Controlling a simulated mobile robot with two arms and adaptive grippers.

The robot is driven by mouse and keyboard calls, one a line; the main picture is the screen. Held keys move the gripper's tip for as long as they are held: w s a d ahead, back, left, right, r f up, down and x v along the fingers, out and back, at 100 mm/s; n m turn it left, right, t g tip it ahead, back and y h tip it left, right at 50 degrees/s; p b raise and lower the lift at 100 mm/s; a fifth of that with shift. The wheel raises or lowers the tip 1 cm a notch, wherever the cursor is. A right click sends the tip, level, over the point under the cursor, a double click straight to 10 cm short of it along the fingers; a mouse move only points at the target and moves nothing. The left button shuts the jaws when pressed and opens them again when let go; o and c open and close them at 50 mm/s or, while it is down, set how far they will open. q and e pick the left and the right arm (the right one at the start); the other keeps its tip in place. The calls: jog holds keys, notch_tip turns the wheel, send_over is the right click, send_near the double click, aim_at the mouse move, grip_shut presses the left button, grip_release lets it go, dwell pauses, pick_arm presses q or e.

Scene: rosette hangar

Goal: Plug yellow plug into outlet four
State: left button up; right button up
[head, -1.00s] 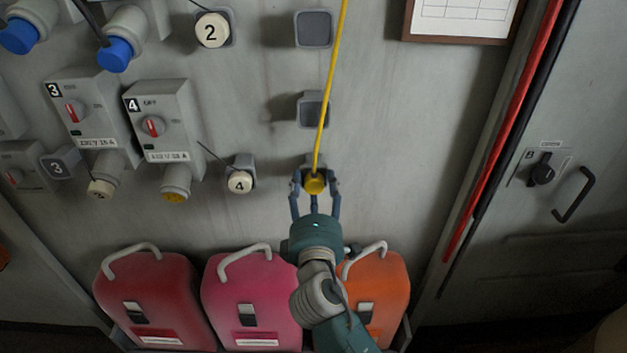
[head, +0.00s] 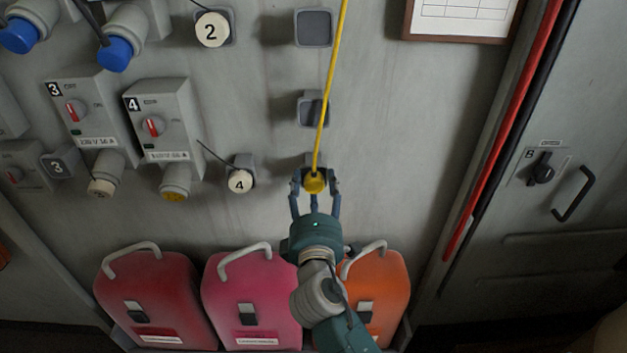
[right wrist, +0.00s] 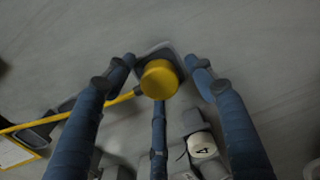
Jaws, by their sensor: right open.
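The yellow plug (head: 314,183) sits in a grey holder on the wall, with its yellow cable (head: 333,80) running up out of view. It also shows in the right wrist view (right wrist: 160,79). My right gripper (head: 315,184) is open, its blue fingers (right wrist: 160,85) spread around the plug with gaps at the sides. Whether the third finger touches the plug, I cannot tell. Outlet four (head: 174,185) hangs under the grey switch box marked 4 (head: 160,125), to the left, with a yellow face. My left gripper is not in view.
A cream cap marked 4 (head: 240,182) sits between outlet four and the plug. Empty grey holders (head: 312,109) are above the plug. Dark red (head: 150,300), pink (head: 250,300) and orange (head: 385,290) cases stand below. The wall right of the plug is clear.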

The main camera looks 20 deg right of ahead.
aim_at(315, 188)
jog(key=shift+c, duration=0.2)
grip_shut()
jog(key=shift+s, duration=0.1)
jog(key=shift+b+v, duration=0.3)
jog(key=shift+v, duration=2.6)
